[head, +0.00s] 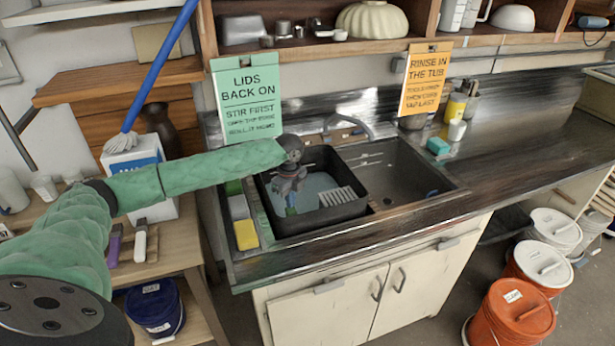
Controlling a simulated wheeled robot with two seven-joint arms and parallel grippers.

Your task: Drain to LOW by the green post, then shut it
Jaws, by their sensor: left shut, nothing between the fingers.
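A black tub (322,218) sits in the left part of the steel sink. Pale blue-grey liquid (318,183) shows inside it, with a light slatted piece (344,197) at its right. My left arm, in a green sleeve, reaches in from the left. My left gripper (290,196) points down into the tub, shut and empty. A small blue-green bit shows at its fingertips; I cannot tell if this is the green post. The drain and any LOW mark are hidden or too small to make out. My right gripper is out of view.
The right basin (400,180) looks empty, with a faucet (350,125) behind. A yellow sponge (246,235) lies left of the tub. A green sign (248,100) and an orange sign (425,80) stand behind. Lidded orange buckets (515,315) stand on the floor at right.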

